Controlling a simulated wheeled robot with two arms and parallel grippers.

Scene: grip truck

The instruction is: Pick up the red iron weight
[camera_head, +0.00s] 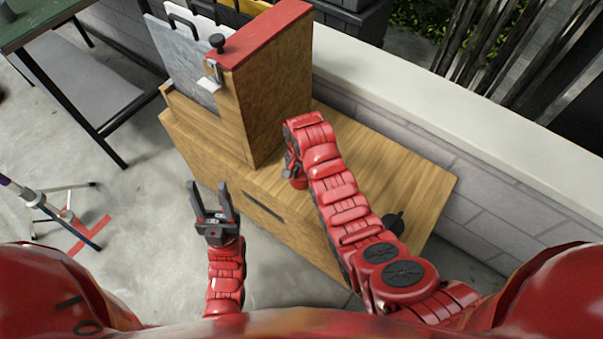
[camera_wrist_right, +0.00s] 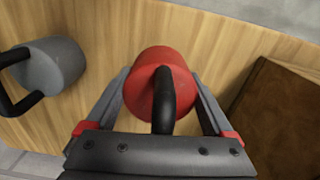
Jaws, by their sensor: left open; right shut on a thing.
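The red iron weight (camera_wrist_right: 158,85) is round with a black loop handle. In the right wrist view it sits between the two fingers of my right gripper (camera_wrist_right: 162,95), which is shut on it. In the head view a small part of the red weight (camera_head: 299,183) shows below my right gripper (camera_head: 291,165), over the wooden table top. I cannot tell whether it touches the wood. My left gripper (camera_head: 212,192) is open and empty, in front of the table's left part.
A dark grey weight (camera_wrist_right: 52,66) with a black handle stands on the wooden table (camera_head: 425,178). A tall wooden box with a red top (camera_head: 265,35) stands at the table's back left. A low block wall (camera_head: 480,205) runs behind. A tripod (camera_head: 60,205) stands at left.

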